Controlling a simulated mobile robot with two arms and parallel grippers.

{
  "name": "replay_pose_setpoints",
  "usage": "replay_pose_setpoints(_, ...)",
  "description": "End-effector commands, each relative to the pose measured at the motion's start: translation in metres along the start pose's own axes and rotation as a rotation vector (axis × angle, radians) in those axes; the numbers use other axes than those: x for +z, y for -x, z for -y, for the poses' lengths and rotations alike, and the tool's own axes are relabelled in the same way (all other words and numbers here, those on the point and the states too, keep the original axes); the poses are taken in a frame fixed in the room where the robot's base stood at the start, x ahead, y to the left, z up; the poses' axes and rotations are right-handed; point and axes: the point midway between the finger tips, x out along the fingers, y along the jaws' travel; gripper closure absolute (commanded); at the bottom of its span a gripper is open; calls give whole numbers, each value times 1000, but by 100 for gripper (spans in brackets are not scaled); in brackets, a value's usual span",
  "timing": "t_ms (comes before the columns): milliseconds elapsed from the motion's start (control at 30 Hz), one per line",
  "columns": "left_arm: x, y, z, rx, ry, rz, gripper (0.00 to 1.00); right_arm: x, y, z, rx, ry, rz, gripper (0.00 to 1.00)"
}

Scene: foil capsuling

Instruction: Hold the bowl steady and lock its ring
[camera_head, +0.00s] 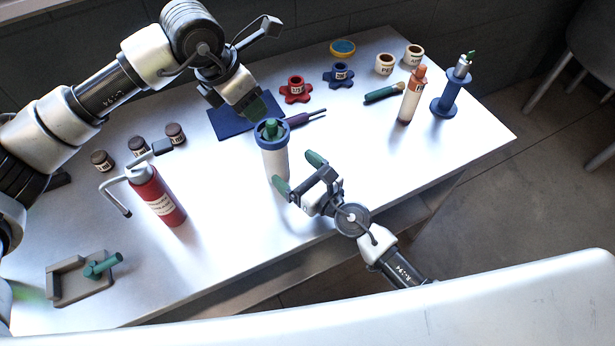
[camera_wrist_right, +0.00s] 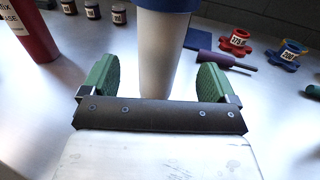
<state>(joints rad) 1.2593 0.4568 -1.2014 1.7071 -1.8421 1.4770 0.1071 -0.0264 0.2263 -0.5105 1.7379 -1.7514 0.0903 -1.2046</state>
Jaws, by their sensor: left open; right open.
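The bowl, a tall white cylinder (camera_head: 275,163), stands upright on the table, and its lower part shows in the right wrist view (camera_wrist_right: 158,60). A blue ring (camera_head: 262,137) sits around its top, and its lower edge shows in the right wrist view (camera_wrist_right: 165,4). A green piece shows inside the ring; I cannot tell what it is. My left gripper (camera_head: 256,108) is open, with green fingertips just above and behind the ring. My right gripper (camera_head: 298,172) is open and low beside the bowl, its green fingers pointing at it; I see no contact.
A red bottle with a bent tube (camera_head: 163,200) stands left. A dark blue mat (camera_head: 232,124) and a purple tool (camera_head: 300,119) lie behind the bowl. Red (camera_head: 295,90) and blue (camera_head: 338,76) star-shaped pieces and a labelled bottle (camera_head: 411,97) stand right. The front table edge is close.

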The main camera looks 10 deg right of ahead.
Motion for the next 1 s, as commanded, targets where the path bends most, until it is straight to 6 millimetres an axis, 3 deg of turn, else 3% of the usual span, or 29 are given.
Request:
replay_pose_setpoints(100,0,0,0,0,0,0,57,2,-26,0,1,0,3,11)
replay_pose_setpoints(300,0,0,0,0,0,0,57,2,-54,0,2,1,2,11)
replay_pose_setpoints(500,0,0,0,0,0,0,57,1,-66,0,1,1,1,11)
replay_pose_setpoints(767,0,0,0,0,0,0,57,1,-68,0,1,0,1,11)
replay_pose_setpoints(867,0,0,0,0,0,0,57,1,-67,0,1,0,1,22)
replay_pose_setpoints(1000,0,0,0,0,0,0,57,1,-67,0,1,0,1,43)
